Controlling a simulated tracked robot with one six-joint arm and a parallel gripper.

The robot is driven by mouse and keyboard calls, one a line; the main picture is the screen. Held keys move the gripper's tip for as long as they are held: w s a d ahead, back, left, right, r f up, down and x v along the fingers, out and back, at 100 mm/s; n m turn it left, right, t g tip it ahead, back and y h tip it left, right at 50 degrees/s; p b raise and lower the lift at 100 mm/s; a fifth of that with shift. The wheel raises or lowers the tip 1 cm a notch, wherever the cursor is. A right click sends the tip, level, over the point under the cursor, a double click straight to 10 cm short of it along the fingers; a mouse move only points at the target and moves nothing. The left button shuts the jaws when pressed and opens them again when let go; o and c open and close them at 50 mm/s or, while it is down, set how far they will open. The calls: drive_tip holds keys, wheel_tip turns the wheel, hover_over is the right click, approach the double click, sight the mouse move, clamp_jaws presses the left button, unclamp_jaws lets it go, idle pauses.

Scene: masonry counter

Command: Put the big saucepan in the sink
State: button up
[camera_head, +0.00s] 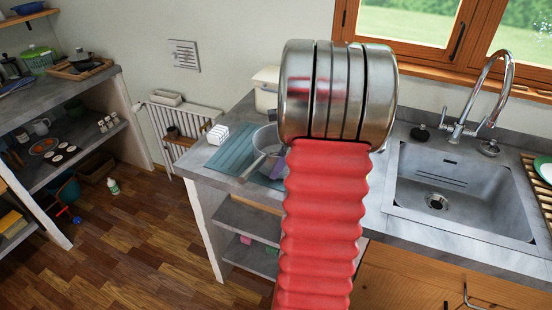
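A grey metal saucepan (267,140) stands on the left part of the counter, partly hidden behind my red arm. Its handle points toward the counter's front left. I cannot compare its size with another saucepan. The sink (465,187) is a grey basin set into the counter at the right, with a drain in its floor, and looks empty. My arm rises through the middle of the view, between the saucepan and the sink. My gripper's fingers do not show.
A chrome tap (495,85) arches over the sink's back edge. A wooden drainer (540,195) with dishes is right of the sink. Open floor (150,245) lies at left.

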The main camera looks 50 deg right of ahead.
clamp_jaws()
idle(1.4)
